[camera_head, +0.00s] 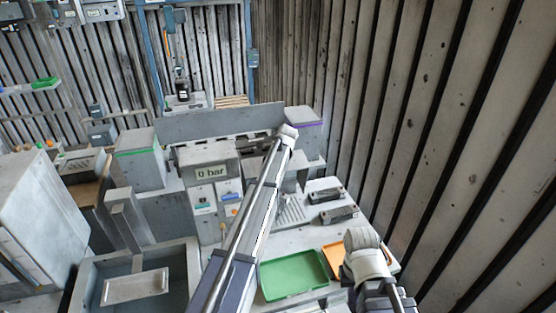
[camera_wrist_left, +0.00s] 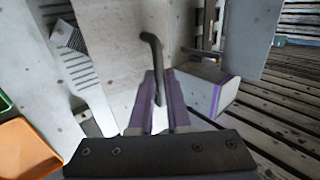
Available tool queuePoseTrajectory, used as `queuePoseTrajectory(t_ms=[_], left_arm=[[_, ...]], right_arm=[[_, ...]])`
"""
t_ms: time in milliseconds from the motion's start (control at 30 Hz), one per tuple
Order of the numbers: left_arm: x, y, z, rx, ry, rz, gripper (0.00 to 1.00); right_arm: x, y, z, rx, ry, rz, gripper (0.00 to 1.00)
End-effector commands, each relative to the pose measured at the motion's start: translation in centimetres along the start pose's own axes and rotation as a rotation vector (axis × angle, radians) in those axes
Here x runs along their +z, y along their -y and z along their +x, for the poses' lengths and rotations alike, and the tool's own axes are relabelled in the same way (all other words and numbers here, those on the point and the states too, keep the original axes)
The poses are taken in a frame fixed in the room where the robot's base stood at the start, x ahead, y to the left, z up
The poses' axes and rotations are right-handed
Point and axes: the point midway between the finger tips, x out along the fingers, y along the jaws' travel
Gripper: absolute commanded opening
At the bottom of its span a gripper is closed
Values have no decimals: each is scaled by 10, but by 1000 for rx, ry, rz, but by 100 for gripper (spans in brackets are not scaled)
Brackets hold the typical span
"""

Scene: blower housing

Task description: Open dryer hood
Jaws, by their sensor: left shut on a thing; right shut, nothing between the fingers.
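In the left wrist view, the dark purple fingers of my left gripper (camera_wrist_left: 157,98) are closed around the lower end of a bent black handle (camera_wrist_left: 152,48). The handle lies over a pale grey panel (camera_wrist_left: 115,45), which seems to be the dryer hood. In the head view, my left arm reaches up across the middle and hides that handle and the gripper's fingers. My right arm with its gripper (camera_head: 380,292) is low at the right of the head view, empty and away from the handle; its fingertips are hard to make out.
A green tray (camera_head: 293,276) and an orange tray (camera_head: 335,254) lie near my right arm. A box with a purple edge (camera_head: 303,121) stands beyond my left arm's far end. A grey unit reads "0 bar" (camera_head: 211,172). A sink (camera_head: 180,268) is at left; a slatted wall (camera_head: 420,120) bounds the right.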

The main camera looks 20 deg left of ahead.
Motion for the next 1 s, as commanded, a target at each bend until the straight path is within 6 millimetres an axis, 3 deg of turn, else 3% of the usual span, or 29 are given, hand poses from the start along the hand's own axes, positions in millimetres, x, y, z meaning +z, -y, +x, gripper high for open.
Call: queuePoseTrajectory(t_ms=[200,700,733,933,1000], left_arm=[[0,14,4,-1,0,1,0],[0,16,5,-2,0,1,0],[0,16,5,-1,0,1,18],[0,15,5,-1,0,0,40],[0,15,5,-1,0,0,44]], right_arm=[[0,0,-6,0,0,4,0],[0,0,-6,0,0,5,0],[0,0,-6,0,0,5,0],[0,0,-6,0,0,4,0],[0,0,-6,0,0,4,0]])
